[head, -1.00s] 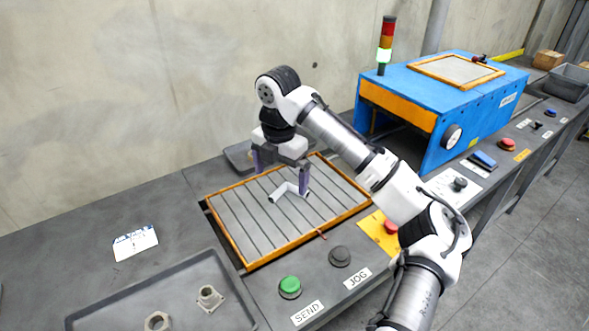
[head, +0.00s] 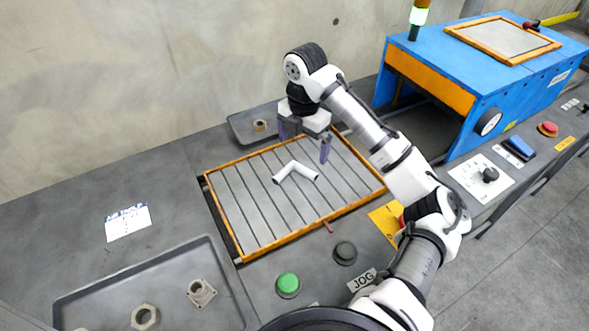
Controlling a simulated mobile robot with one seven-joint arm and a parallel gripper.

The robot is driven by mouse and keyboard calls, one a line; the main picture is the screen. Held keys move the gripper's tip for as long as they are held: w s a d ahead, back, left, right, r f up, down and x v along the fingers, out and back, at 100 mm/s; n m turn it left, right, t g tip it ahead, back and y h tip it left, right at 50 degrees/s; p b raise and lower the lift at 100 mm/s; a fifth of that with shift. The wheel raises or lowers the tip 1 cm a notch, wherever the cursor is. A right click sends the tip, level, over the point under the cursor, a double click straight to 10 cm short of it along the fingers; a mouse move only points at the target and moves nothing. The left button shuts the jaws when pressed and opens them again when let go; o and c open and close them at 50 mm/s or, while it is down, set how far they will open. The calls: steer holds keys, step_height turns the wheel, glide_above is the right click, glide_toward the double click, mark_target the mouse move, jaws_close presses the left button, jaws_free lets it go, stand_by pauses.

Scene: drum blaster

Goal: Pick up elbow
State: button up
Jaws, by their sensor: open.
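The elbow (head: 295,171) is a white bent pipe piece. It lies on the grey slatted panel with an orange wooden frame (head: 232,215), near its middle. My gripper (head: 304,150) is open and empty. In the picture it shows just above and behind the elbow, its two purple-grey fingers apart and pointing down. I cannot tell its exact height over the slats. The elbow is fully visible and nothing holds it.
A grey tray (head: 224,284) at the front left holds a flanged fitting (head: 201,292) and a hex nut (head: 144,316). A small tray (head: 240,127) with a nut (head: 259,126) stands behind. Green (head: 288,284) and black (head: 344,252) buttons line the front. A blue machine (head: 480,80) stands right.

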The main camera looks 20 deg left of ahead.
steer(key=shift+d+f+p, duration=0.2)
steer(key=shift+f, duration=1.5)
steer(key=shift+d+f+p, duration=0.15)
steer(key=shift+f+p, duration=0.05)
steer(key=shift+f, duration=1.5)
steer(key=c, duration=1.1)
steer(key=shift+r, duration=0.2)
